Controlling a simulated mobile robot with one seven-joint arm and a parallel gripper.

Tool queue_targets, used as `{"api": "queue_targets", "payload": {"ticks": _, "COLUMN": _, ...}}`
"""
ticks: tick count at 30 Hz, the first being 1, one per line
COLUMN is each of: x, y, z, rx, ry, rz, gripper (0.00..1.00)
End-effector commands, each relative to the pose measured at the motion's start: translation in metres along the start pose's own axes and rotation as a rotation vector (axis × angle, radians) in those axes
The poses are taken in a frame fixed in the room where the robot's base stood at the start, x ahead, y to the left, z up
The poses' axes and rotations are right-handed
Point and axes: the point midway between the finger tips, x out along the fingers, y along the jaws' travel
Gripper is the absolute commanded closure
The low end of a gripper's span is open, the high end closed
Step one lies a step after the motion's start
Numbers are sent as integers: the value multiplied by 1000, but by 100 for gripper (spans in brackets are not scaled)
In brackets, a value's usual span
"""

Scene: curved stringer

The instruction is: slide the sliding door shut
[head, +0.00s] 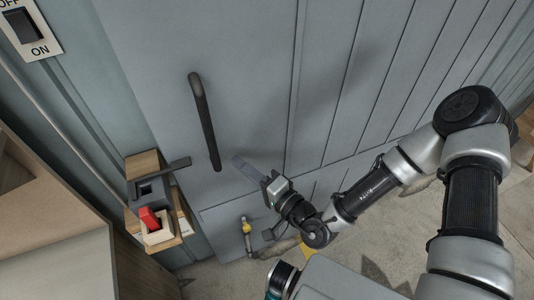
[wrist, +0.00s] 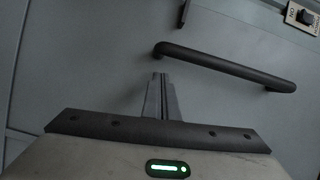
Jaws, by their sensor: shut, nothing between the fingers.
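The sliding door (head: 255,60) is a large grey panel with vertical seams on its right part. Its long dark bar handle (head: 205,120) stands out from the panel; in the wrist view the handle (wrist: 225,66) runs across the upper middle and right. My gripper (head: 238,160) is to the right of the handle's lower end in the head view. Its fingers are together and empty. In the wrist view the gripper (wrist: 159,78) points at the panel, with the tips just below the handle's left end and apparently apart from it. I cannot tell how far the door is open.
A wooden ledge (head: 143,163) left of the handle carries a dark grey latch-like block (head: 150,190) and a red piece (head: 149,217). An ON/OFF switch (head: 25,25) is at the upper left. A wooden cabinet (head: 50,210) fills the lower left. A small yellow fitting (head: 246,226) is low down.

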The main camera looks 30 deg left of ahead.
Motion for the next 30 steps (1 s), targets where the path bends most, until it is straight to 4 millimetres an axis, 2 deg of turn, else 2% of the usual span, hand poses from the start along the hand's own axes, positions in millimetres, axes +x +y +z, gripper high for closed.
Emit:
{"api": "queue_targets", "payload": {"ticks": 1, "x": 4, "y": -2, "z": 9, "rx": 1, "ry": -4, "rz": 0, "gripper": 100}}
{"api": "queue_targets", "payload": {"ticks": 6, "x": 10, "y": -4, "z": 24, "rx": 0, "ry": -1, "rz": -1, "gripper": 100}}
{"api": "queue_targets", "payload": {"ticks": 22, "x": 13, "y": -5, "z": 34, "rx": 3, "ry": -10, "rz": -2, "gripper": 100}}
{"api": "queue_targets", "payload": {"ticks": 26, "x": 12, "y": -6, "z": 27, "rx": 1, "ry": -11, "rz": -2, "gripper": 100}}
{"api": "queue_targets", "payload": {"ticks": 30, "x": 8, "y": -6, "z": -3, "rx": -5, "ry": -1, "rz": 0, "gripper": 100}}
